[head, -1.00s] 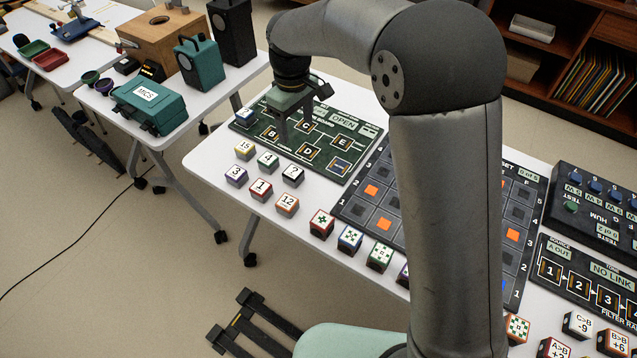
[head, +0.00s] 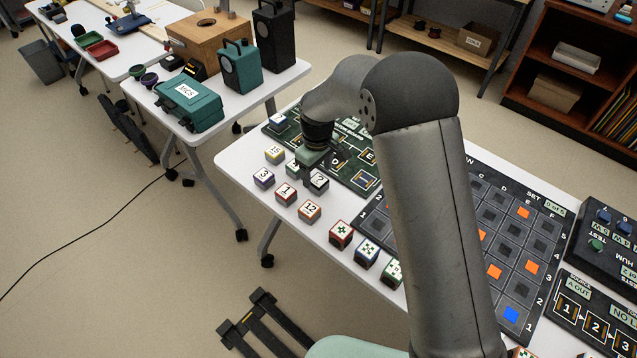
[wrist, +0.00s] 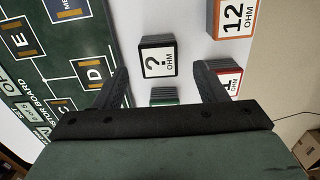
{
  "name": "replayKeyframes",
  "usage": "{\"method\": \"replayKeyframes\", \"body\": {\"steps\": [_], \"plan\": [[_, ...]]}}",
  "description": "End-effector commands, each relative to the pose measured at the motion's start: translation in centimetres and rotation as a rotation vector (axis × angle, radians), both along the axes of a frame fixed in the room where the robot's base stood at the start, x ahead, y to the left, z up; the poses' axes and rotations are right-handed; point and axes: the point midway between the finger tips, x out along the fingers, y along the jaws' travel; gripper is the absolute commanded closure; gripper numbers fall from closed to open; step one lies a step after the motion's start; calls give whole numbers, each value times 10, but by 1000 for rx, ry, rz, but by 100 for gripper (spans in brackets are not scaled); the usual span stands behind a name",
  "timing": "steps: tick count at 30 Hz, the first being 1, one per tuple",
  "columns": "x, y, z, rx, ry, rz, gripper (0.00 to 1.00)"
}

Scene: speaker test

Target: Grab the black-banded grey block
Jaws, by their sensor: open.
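The block marked "?" (head: 319,182), pale on top with a black band, sits on the white table by the green board's near edge. In the wrist view the same black-banded block (wrist: 158,58), labelled "? OHM", lies ahead between my fingers, in line with the gap and apart from both. My gripper (wrist: 163,82) is open and empty. In the head view my gripper (head: 318,170) hangs just over this block, and its fingers are partly hidden there.
An orange-banded "12" block (wrist: 235,18) and a red-banded block (wrist: 230,80) sit close by. A green-banded block (wrist: 164,95) is partly hidden below the "?" block. The green board (wrist: 62,75) lies to the left.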

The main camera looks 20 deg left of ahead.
Motion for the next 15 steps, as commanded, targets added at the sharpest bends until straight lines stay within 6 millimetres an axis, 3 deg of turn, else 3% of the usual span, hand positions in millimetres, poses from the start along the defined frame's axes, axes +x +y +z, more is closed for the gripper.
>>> {"method": "replayKeyframes", "body": {"steps": [8, 15], "plan": [[-1, -3, -39, -2, 3, -1, 35], [0, -3, -45, 0, 1, -1, 35]]}}
